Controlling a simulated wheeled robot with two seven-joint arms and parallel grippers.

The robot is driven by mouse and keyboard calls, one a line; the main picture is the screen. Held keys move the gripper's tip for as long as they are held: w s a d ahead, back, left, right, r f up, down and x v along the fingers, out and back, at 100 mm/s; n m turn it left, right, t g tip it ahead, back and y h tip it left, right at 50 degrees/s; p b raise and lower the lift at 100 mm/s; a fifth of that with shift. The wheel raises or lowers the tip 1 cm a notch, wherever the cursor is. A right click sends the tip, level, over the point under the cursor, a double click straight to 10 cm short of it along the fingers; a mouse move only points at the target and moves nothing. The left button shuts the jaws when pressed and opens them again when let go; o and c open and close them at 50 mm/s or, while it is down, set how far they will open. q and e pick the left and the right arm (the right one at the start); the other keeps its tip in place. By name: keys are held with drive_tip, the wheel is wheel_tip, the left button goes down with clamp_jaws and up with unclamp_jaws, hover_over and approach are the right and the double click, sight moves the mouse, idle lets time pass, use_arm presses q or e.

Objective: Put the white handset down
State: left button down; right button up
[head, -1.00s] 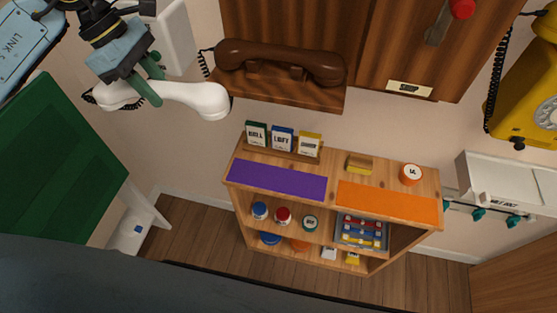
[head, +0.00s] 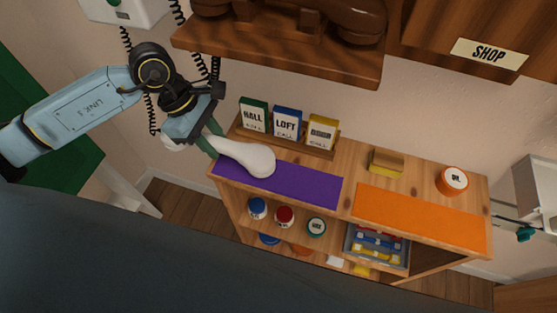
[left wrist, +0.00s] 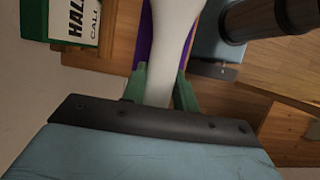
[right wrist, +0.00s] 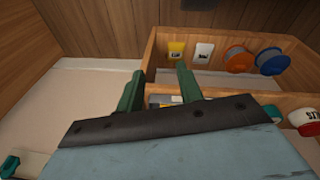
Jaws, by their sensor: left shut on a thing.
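The white handset (head: 250,158) is held at its middle by my left gripper (head: 210,143), which is shut on it. One end of the handset lies over the left part of the purple mat (head: 300,188); the other end is partly hidden behind the gripper. I cannot tell whether it touches the mat. In the left wrist view the handset (left wrist: 168,45) runs between the green fingers (left wrist: 160,85), with a strip of purple beside it. My right gripper (right wrist: 160,82) shows only in the right wrist view, open and empty, near the shelf unit's lower compartments.
The HALL (head: 253,115), LOFT (head: 287,122) and a yellow card (head: 322,130) stand behind the purple mat, close to the handset. An orange mat (head: 420,215) lies to the right. A brown phone (head: 290,18) sits on a wall shelf above. Jars and a tray (head: 375,248) fill the shelves.

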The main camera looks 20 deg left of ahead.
sight(262, 155)
use_arm(q)
drive_tip(key=d, duration=1)
drive_tip(key=shift+s+d, duration=0.25)
drive_tip(key=shift+d, duration=0.15)
drive_tip(key=d, duration=0.3)
drive_tip(key=shift+d, duration=0.1)
drive_tip(key=shift+f+b, duration=0.3)
drive_tip(key=shift+f, duration=0.45)
use_arm(e)
drive_tip(key=shift+w+r, duration=0.45)
drive_tip(key=shift+r, duration=0.3)
drive_tip(key=shift+a, duration=0.1)
use_arm(q)
drive_tip(key=shift+f, duration=0.1)
drive_tip(key=c, duration=1.1)
unclamp_jaws()
use_arm(e)
drive_tip(key=shift+w+a+r, duration=0.15)
drive_tip(key=shift+w+r, duration=0.05)
drive_tip(key=shift+r, duration=0.05)
